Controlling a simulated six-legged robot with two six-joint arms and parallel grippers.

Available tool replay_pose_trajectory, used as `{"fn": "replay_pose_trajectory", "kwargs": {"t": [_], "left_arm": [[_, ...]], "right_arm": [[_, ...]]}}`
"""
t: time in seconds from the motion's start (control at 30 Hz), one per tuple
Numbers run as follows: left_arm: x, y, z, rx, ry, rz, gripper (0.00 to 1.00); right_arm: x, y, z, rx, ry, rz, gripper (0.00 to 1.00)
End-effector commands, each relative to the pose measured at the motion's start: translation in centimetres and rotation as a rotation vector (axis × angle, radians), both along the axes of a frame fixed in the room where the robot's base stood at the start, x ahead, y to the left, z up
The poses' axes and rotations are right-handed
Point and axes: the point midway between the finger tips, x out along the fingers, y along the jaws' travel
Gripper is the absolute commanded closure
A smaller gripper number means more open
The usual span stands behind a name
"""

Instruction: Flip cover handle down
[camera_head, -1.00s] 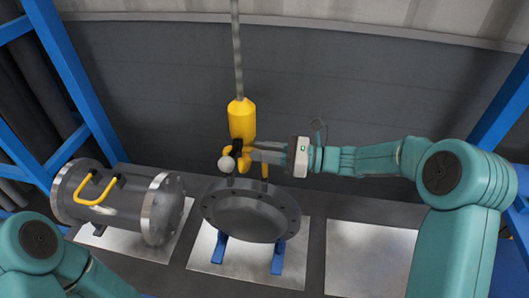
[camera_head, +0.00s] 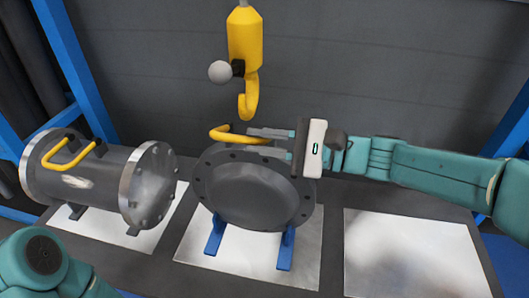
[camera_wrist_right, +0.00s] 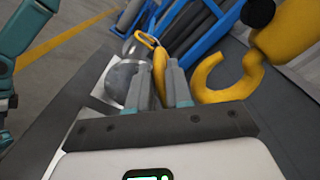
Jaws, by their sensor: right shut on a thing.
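The cover (camera_head: 252,190) is a round grey dished plate with bolt holes in its rim, standing on blue supports in the head view. Its yellow handle (camera_head: 232,137) lies low above the cover's upper rim, with its loop to the left. My right gripper (camera_head: 268,134) comes in from the right and is shut on this handle. In the right wrist view, a yellow bar (camera_wrist_right: 159,68) shows between the fingertips (camera_wrist_right: 160,88). Of my left arm (camera_head: 42,258), only a part shows at the lower left; its gripper is out of view.
A yellow hook (camera_head: 249,95) with a grey ball (camera_head: 220,72) hangs just above the handle, apart from it. A flanged grey shell (camera_head: 90,180) with its own yellow handle lies at the left. A bare light plate (camera_head: 410,255) is at the right. Blue frame posts stand at both sides.

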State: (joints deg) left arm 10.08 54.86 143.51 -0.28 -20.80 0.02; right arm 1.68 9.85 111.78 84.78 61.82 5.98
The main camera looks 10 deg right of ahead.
Motion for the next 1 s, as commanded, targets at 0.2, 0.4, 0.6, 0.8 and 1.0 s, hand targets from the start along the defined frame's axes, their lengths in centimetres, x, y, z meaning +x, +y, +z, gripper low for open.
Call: {"fn": "replay_pose_trajectory", "kwargs": {"t": [0.2, 0.4, 0.6, 0.8, 1.0], "left_arm": [[0.0, 0.0, -6.7, 0.0, 0.0, 0.0, 1.0], [0.0, 0.0, -10.3, 0.0, 0.0, 0.0, 1.0], [0.0, 0.0, -12.7, 0.0, 0.0, 0.0, 1.0], [0.2, 0.2, -13.8, 0.002, -0.003, 0.008, 1.0], [0.3, 0.3, -14.1, 0.002, -0.005, 0.012, 1.0]], "right_arm": [[-0.8, 0.3, -3.4, -0.075, -0.177, -0.001, 1.0], [-1.2, 0.5, -4.8, -0.132, -0.313, -0.001, 1.0], [-1.2, 0.5, -5.6, -0.173, -0.409, -0.002, 1.0], [-1.2, 0.5, -5.9, -0.195, -0.462, -0.002, 1.0], [-1.2, 0.5, -6.0, -0.204, -0.481, -0.003, 1.0]]}}
